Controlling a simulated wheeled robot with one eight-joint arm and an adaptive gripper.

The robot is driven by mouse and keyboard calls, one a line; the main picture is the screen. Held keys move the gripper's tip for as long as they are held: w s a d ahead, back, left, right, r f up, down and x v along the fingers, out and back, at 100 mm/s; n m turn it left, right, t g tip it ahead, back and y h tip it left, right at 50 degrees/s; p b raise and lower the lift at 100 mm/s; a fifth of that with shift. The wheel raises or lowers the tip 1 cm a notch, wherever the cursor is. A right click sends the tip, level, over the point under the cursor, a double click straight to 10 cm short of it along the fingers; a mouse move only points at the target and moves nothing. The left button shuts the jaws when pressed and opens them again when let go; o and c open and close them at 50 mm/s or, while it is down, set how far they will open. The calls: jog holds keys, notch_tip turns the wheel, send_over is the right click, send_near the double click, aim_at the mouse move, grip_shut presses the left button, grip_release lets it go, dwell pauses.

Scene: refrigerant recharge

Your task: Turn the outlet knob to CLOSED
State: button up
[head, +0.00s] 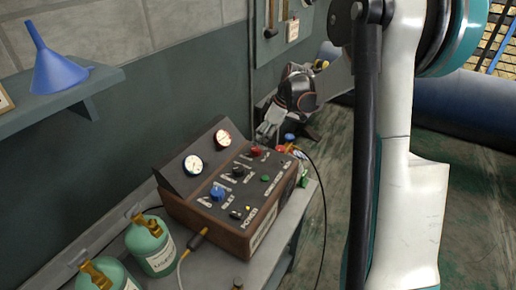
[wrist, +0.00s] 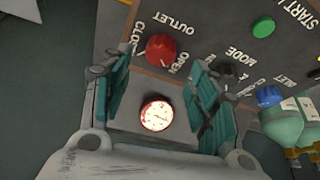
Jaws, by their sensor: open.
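The outlet knob (wrist: 160,48) is red and round and sits on the dark panel under the word OUTLET in the wrist view. CLOSED is printed to its left and OPEN below right; I cannot tell which its pointer faces. The red knob (head: 256,151) also shows near the back of the console (head: 226,228) in the head view. My gripper (wrist: 160,74) is open and empty, its teal fingers spread left and right. The knob lies beyond the gap between the fingertips and appears apart from them. In the head view my gripper hangs behind the console.
A black mode knob (wrist: 228,70) is close by the right finger. A gauge (wrist: 157,113) shows between the fingers. The blue inlet knob (head: 217,193) and green button (head: 265,178) share the panel. Green cylinders (head: 150,246) stand left of the console. A blue funnel (head: 55,65) is on a shelf.

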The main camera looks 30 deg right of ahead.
aim_at(257, 148)
jog(key=b+x, duration=0.1)
jog(key=x, duration=0.4)
jog(key=shift+a+f, duration=0.1)
jog(key=shift+f, duration=0.2)
jog(key=shift+c, duration=0.3)
jog(key=c, duration=1)
